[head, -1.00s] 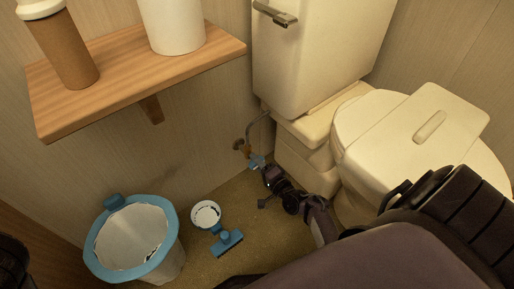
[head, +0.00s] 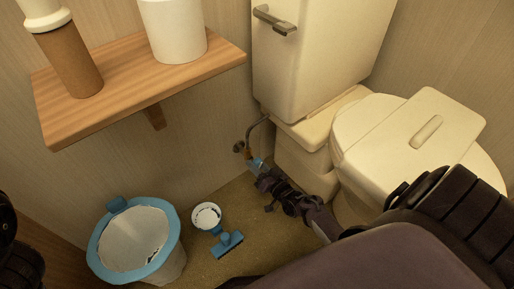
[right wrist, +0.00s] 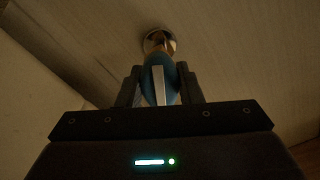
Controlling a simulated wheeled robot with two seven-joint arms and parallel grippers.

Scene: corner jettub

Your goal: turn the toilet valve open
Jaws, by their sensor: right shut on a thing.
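The toilet valve is a small blue handle (head: 257,163) on a copper-coloured fitting at the wall, left of the toilet base. A bent supply pipe (head: 254,127) rises from it toward the tank. My right gripper (head: 262,171) reaches down and left to the valve and is shut on the blue handle. In the right wrist view the handle (right wrist: 153,82) stands between my two fingers (right wrist: 159,90), with the round metal wall plate (right wrist: 159,40) beyond. The fingers hide part of the handle. My left gripper is not seen; only a dark piece of my left arm shows at the left edge.
A wooden shelf (head: 120,100) with a white roll (head: 174,30) and a brown bottle (head: 68,60) juts out at upper left. A blue-rimmed bin (head: 170,225) and a blue-and-white brush set (head: 226,243) stand on the floor.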

